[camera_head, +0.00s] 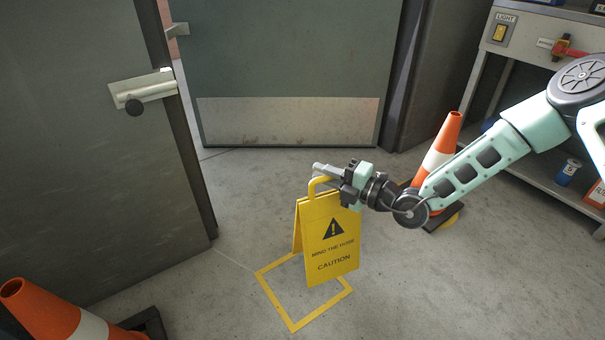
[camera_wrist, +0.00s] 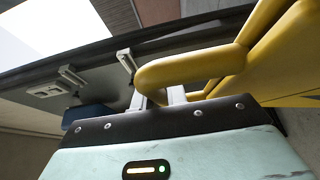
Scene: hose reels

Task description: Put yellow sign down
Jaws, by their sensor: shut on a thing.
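The yellow caution sign (camera_head: 331,240) is an A-frame with a warning triangle and the words "MIND THE HOSE" and "CAUTION". It stands upright in the head view, over the back right part of a yellow square outline (camera_head: 294,327) marked on the floor. I cannot tell whether its feet touch the floor. My gripper (camera_head: 322,170) is shut on the sign's handle loop at the top, coming from the right. In the wrist view the yellow handle (camera_wrist: 190,70) passes between the finger tips (camera_wrist: 158,98), and part of the sign shows at the right.
An orange and white cone (camera_head: 441,147) stands right behind my forearm. Another cone (camera_head: 55,312) is at the lower left. A grey door (camera_head: 90,150) stands at the left, and another door (camera_head: 290,70) is behind. A workbench with a shelf (camera_head: 545,185) is at the right.

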